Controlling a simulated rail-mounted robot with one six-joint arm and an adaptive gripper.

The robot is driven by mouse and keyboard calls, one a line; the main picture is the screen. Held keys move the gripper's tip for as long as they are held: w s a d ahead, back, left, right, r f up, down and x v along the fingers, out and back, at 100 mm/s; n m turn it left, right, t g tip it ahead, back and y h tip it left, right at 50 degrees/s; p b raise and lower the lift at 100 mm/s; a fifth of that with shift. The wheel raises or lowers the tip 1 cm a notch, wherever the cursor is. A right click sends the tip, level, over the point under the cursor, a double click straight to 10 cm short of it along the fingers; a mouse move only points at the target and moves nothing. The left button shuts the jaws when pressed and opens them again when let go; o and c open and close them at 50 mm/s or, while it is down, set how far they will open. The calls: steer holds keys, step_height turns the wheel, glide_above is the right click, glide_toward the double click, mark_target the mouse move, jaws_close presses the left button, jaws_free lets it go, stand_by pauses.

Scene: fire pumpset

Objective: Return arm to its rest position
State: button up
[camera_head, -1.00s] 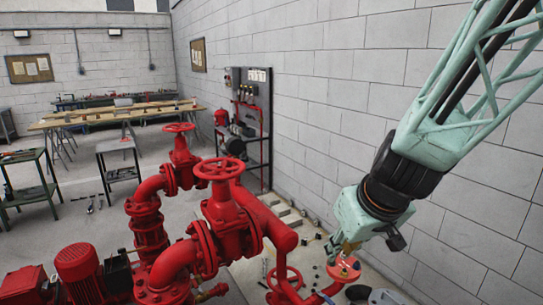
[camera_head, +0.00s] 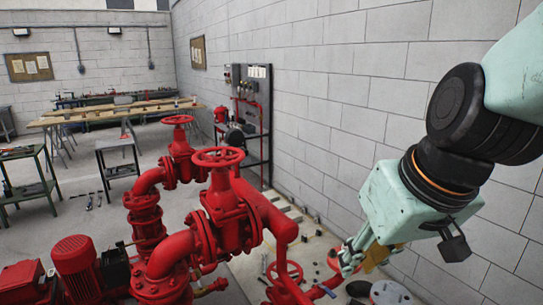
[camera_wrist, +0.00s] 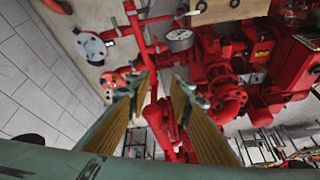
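My arm with its pale green wrist block (camera_head: 415,205) hangs at the right of the head view. My gripper (camera_head: 362,260) points down and to the left at its lower end, against the floor and pipework behind. In the wrist view my gripper (camera_wrist: 160,88) shows two fingers with yellow-brown pads and a clear gap between them. It is open, with nothing held between the fingers. Red pipes and valves show past the fingertips, apart from them.
A red pumpset with handwheels (camera_head: 219,157) fills the middle foreground. A block wall (camera_head: 340,90) runs along the right. A pressure gauge (camera_wrist: 179,39) shows in the wrist view.

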steer(key=s+d+m+b, duration=0.1)
steer(key=s+d+b, duration=0.1)
steer(key=s, duration=0.6)
steer(key=s+d+m+h+b, duration=0.1)
steer(key=s+d+b, duration=0.1)
steer(key=s, duration=0.6)
steer(key=shift+s+d+g+h, duration=0.2)
steer(key=shift+d+g+h, duration=0.1)
steer(key=shift+d+g, duration=0.1)
stand_by(0.5)
